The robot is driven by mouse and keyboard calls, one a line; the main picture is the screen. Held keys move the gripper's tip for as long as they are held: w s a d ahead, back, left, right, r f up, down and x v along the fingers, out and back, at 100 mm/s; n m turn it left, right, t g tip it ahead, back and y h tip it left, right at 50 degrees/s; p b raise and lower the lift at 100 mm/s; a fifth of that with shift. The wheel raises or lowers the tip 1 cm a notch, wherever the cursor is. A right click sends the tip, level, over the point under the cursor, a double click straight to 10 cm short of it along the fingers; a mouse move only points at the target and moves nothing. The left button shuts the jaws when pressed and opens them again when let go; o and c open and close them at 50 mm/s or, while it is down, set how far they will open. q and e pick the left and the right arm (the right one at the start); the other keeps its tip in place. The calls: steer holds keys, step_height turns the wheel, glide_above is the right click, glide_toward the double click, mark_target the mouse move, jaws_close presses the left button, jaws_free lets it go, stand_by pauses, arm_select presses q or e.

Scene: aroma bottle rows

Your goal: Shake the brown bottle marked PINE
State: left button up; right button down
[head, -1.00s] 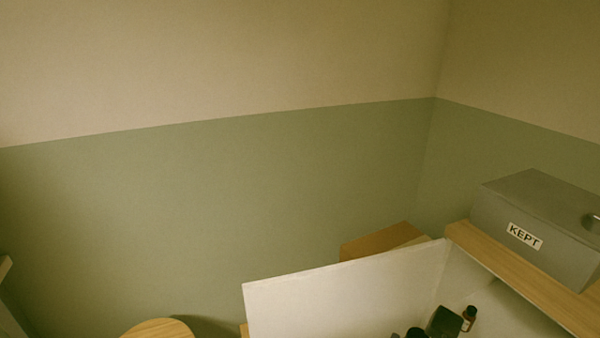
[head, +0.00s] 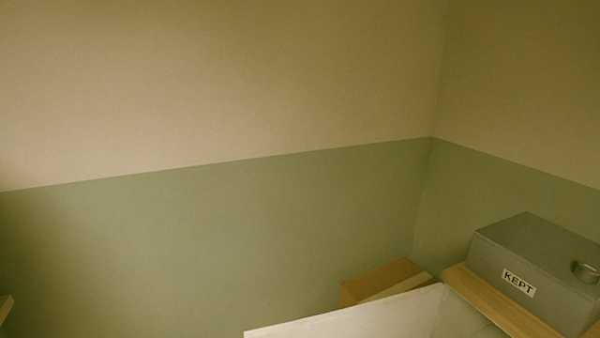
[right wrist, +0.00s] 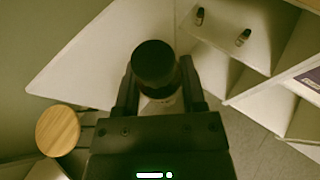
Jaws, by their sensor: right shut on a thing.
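My right gripper (right wrist: 157,88) is shut on a bottle with a round black cap (right wrist: 153,62) in the right wrist view. The cap faces the camera and hides most of the bottle, so its colour and any PINE marking cannot be read. A finger stands on each side of it. Neither the held bottle nor the right gripper shows in the head view. My left gripper is in neither view.
Two small dark-capped bottles (right wrist: 199,15) (right wrist: 243,37) stand on a white shelf unit (right wrist: 222,55). A round wooden top (right wrist: 57,130) is at lower left. A grey box marked KEPT (head: 540,270) sits on a wooden board (head: 500,301), near a cardboard box (head: 378,280).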

step_height(320, 180, up, 7)
steer(key=shift+f, duration=3.45)
steer(key=shift+f, duration=0.1)
